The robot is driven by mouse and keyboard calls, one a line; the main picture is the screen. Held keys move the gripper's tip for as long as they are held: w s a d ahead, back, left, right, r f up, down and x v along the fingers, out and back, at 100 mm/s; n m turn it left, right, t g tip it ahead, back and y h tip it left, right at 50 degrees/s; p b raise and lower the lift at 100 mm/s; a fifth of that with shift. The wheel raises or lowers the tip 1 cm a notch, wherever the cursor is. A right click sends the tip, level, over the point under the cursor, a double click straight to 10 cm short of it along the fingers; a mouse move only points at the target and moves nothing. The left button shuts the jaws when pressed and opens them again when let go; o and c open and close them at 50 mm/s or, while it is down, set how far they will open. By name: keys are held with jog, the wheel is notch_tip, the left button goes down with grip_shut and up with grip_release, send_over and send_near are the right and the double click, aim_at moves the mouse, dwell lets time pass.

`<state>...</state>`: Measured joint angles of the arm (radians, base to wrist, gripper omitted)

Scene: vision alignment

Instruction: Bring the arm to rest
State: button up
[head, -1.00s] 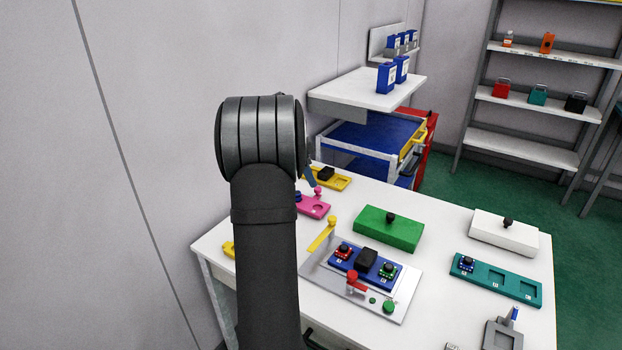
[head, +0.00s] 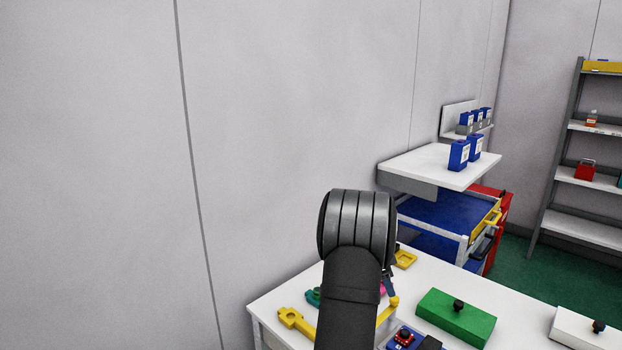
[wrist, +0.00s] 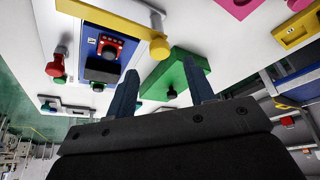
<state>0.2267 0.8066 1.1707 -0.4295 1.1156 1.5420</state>
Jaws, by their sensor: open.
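In the wrist view my gripper (wrist: 160,85) shows two dark blue fingers spread apart with nothing between them. The green block (wrist: 185,68) with a black knob lies beyond the fingertips and does not appear to be held. In the head view my dark arm rises at the lower middle and hides part of the table; the gripper is mostly behind it. The white table (head: 285,298) lies under and around the arm. The green block (head: 455,316) is to the right of the arm.
A yellow lever (wrist: 120,25) and a blue plate (wrist: 92,45) with a red part lie near the gripper. A white block (head: 588,330) is at the right. A shelf (head: 440,165) with blue bottles and a blue cart (head: 430,212) stand behind. The wall is at left.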

aim_at(394, 298)
jog(key=x, duration=0.5)
jog(key=shift+f, duration=0.1)
jog(key=v, duration=1.7)
jog(key=x, duration=1.7)
jog(key=shift+s, duration=0.1)
jog(key=n+t, duration=0.1)
jog(key=n, duration=0.2)
jog(key=n+t, duration=0.1)
jog(key=n, duration=0.2)
jog(key=shift+s+y, duration=0.2)
jog(key=shift+y, duration=0.2)
jog(key=shift+s+d+n+t+y, duration=0.1)
jog(key=shift+n+t+y, duration=0.35)
jog(key=shift+n, duration=1.05)
jog(key=shift+s+d+n+t+y, duration=0.1)
jog(key=shift+n+t+y, duration=0.3)
jog(key=shift+n, duration=1.1)
jog(key=shift+s+a+r, duration=0.1)
jog(key=shift+s+r, duration=0.05)
jog(key=shift+r, duration=0.4)
